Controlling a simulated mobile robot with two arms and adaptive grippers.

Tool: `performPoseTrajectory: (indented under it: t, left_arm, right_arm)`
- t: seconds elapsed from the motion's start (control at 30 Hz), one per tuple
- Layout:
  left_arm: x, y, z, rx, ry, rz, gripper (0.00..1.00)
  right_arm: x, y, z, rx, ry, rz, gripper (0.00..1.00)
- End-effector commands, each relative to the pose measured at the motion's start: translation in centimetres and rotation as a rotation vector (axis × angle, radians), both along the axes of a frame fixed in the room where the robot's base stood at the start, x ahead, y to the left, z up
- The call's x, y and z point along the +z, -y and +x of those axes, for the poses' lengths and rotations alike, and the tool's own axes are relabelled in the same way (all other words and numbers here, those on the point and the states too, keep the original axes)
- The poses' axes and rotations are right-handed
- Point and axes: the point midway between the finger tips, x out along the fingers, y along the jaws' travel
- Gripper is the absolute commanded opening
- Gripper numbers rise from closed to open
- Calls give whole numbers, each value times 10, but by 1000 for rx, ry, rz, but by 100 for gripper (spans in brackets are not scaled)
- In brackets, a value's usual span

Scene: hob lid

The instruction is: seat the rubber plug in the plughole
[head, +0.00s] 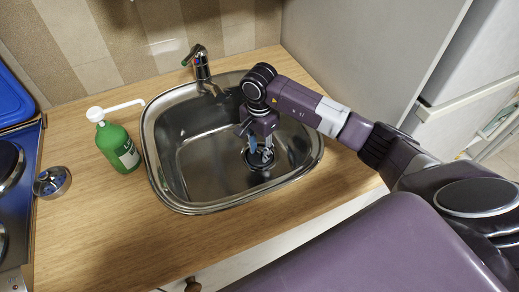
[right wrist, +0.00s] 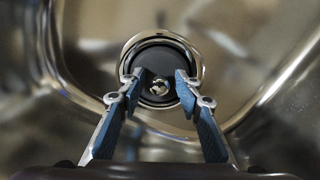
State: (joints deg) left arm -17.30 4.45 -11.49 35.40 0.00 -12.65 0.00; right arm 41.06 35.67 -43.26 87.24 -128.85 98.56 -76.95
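The sink's plughole (right wrist: 198,68) shows as a chrome ring in the right wrist view. The black rubber plug (right wrist: 160,56) lies within that ring, with a small metal piece at its middle. I cannot tell whether it sits fully flush. In the head view the plug (head: 257,163) is a dark disc on the basin floor, partly hidden by my right gripper (head: 260,152). My right gripper (right wrist: 160,84) points down over the plug, its blue-padded fingertips apart on either side of the metal piece, with gaps visible. My left gripper is not in view.
The steel sink (head: 180,205) has a raised rim and steep walls around my right gripper. A tap (head: 201,65) stands at the back. A green soap bottle (head: 118,147) and a small metal object (head: 52,182) are on the left of the wooden counter (head: 110,235).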

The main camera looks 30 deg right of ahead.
Motion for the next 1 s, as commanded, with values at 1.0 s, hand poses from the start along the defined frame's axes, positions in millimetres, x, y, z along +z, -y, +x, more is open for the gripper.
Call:
performPoseTrajectory:
  t: [1.0]
  left_arm:
    - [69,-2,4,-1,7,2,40]
  right_arm:
    - [124,0,0,0,-1,-1,33]
